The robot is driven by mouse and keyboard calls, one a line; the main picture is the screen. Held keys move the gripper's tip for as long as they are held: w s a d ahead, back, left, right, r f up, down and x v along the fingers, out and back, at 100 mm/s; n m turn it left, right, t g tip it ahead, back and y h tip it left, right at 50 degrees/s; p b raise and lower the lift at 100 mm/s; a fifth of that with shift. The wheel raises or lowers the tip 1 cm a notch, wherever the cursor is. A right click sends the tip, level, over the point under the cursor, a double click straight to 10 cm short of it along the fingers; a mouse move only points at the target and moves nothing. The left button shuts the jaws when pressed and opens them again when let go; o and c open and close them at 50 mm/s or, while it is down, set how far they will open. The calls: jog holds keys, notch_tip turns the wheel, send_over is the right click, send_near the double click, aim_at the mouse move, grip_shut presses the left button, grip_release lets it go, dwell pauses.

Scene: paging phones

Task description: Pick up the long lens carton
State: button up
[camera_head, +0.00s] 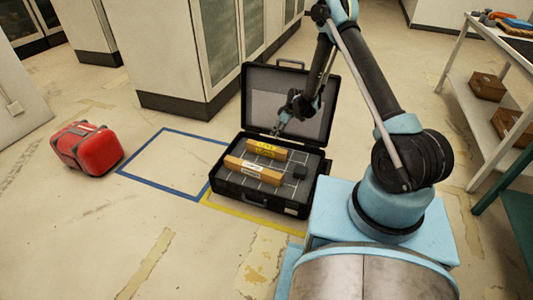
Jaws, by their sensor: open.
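An open black case (231,191) lies on the floor with its lid up at the back. On its grey gridded inside lie a longer orange-brown carton (240,166) with a white label, towards the front, and a shorter carton (267,150) with a yellow label behind it. The longer one looks like the long lens carton; its label is too small to read. My gripper (278,132) is open and empty, above the back of the case, behind the shorter carton and apart from both cartons.
A red bag (88,148) lies on the floor at left. Blue tape (146,185) marks a bare floor rectangle left of the case. Cabinets (180,60) stand behind, and a shelf table (490,125) with boxes stands at right.

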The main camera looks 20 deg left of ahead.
send_near(267, 146)
jog(key=x, duration=0.5)
jog(key=shift+w+d+f, duration=0.15)
jog(key=shift+d, duration=0.1)
jog(key=shift+a+x, duration=0.15)
jog(key=shift+x, duration=1.15)
jog(key=shift+a+x, duration=0.2)
jog(key=shift+x, duration=1.15)
jog(key=shift+s, duration=0.2)
jog(key=shift+c, duration=0.6)
jog(key=c, duration=1.2)
